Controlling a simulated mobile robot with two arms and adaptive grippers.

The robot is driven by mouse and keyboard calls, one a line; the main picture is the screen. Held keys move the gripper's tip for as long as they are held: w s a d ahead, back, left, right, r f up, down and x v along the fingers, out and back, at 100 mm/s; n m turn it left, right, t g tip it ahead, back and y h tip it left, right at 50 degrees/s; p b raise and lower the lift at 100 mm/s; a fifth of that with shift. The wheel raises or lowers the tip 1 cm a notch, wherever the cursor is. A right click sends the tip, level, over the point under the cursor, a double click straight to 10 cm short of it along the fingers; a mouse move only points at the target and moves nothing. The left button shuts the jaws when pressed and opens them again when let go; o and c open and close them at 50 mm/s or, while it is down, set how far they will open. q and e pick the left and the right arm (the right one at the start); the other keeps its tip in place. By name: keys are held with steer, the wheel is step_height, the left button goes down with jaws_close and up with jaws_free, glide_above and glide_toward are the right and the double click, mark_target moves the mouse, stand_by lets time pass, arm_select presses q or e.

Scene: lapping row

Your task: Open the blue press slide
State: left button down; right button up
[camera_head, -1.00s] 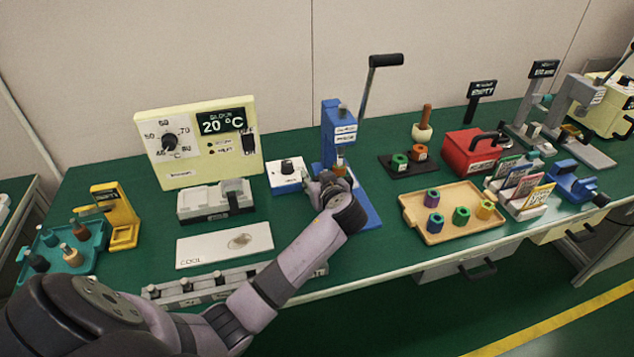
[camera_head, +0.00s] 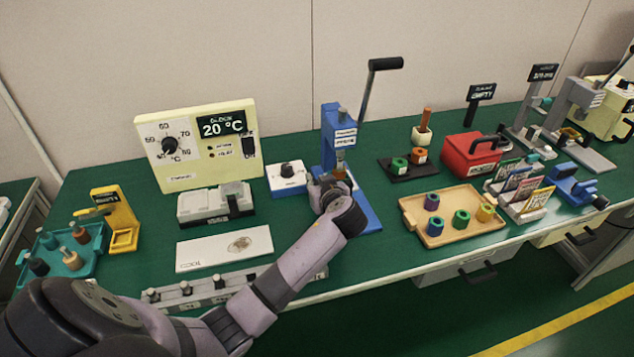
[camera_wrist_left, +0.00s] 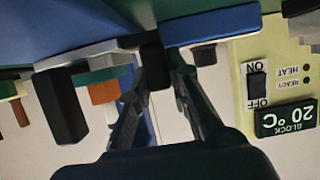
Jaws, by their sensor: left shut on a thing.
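The blue press (camera_head: 330,135) stands near the middle of the bench, with a raised lever ending in a black handle (camera_head: 385,63) and a blue base plate (camera_head: 366,212). My left gripper (camera_head: 328,184) is at the front of the press, and my wrist hides much of its lower part. How far the slide stands open cannot be told. My right gripper is out of view.
A white switch box (camera_head: 288,180) stands close left of the press, with a cream control panel (camera_head: 180,145) reading 20 °C beyond it. A black stand with rings (camera_head: 398,173) and a wooden tray (camera_head: 418,222) stand to the right.

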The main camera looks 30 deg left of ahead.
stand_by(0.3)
arm_select(q)
steer(key=shift+s+d+f, duration=0.1)
steer(key=shift+s+d, duration=0.15)
steer(key=shift+d, duration=0.15)
steer(key=s+d, duration=0.6)
steer(key=d, duration=0.1)
steer(key=shift+s+d+p, duration=0.1)
steer(key=shift+s+p, duration=0.05)
steer(key=shift+p, duration=0.2)
steer(key=c, duration=1.5)
jaws_free()
steer(key=shift+c, duration=0.2)
steer(key=shift+o, duration=0.3)
steer(key=v, duration=0.7)
steer(key=shift+s+d, duration=0.15)
